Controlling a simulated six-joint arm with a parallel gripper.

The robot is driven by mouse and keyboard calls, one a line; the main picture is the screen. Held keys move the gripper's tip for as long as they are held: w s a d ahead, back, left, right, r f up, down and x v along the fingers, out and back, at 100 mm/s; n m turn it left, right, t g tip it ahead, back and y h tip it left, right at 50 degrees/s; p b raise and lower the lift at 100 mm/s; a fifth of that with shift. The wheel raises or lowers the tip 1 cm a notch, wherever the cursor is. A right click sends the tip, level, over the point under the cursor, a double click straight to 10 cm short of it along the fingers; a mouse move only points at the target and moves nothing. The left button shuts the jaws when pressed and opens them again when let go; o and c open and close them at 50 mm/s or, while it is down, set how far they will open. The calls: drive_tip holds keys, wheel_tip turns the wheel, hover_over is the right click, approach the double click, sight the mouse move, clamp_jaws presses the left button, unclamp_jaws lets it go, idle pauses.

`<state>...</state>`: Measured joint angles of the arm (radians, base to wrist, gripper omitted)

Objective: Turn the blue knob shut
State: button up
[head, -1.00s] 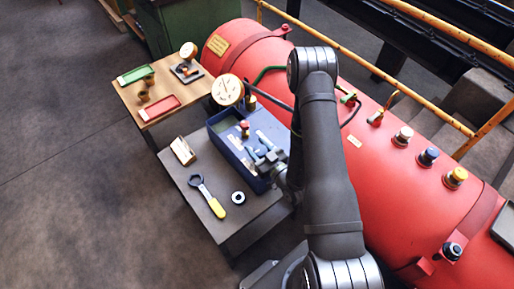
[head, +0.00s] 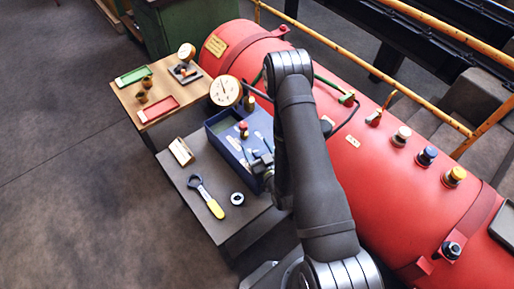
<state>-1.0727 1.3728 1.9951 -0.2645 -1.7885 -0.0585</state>
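My gripper is mostly hidden behind my arm. A part of its wrist end (head: 262,164) shows over the right side of the blue tray (head: 216,142), well left of the knobs. Nothing touches the blue knob. Whether the gripper holds anything cannot be seen.
A grey table (head: 190,207) holds a yellow-handled wrench (head: 207,197), a ring (head: 237,198) and a small wooden box (head: 181,151). A wooden table (head: 135,98) with red and green trays stands behind. A yellow railing (head: 420,110) runs behind the boiler.

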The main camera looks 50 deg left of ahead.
drive_tip(key=v, duration=0.7)
drive_tip(key=shift+d, duration=0.25)
drive_tip(key=shift+w+d+f, duration=0.1)
drive_tip(key=shift+w+d, duration=0.1)
drive_tip(key=shift+w, duration=0.05)
drive_tip(key=w+d+n+g, duration=0.2)
drive_tip(key=d+n+g, duration=0.3)
drive_tip(key=d, duration=0.5)
drive_tip(key=shift+m+g+y, duration=0.3)
drive_tip(key=shift+m, duration=0.4)
drive_tip(key=a, duration=0.6)
drive_tip(key=s+a, duration=0.1)
drive_tip(key=a, duration=1)
drive_tip(key=shift+s+a, duration=0.2)
drive_tip(key=shift+a, duration=0.2)
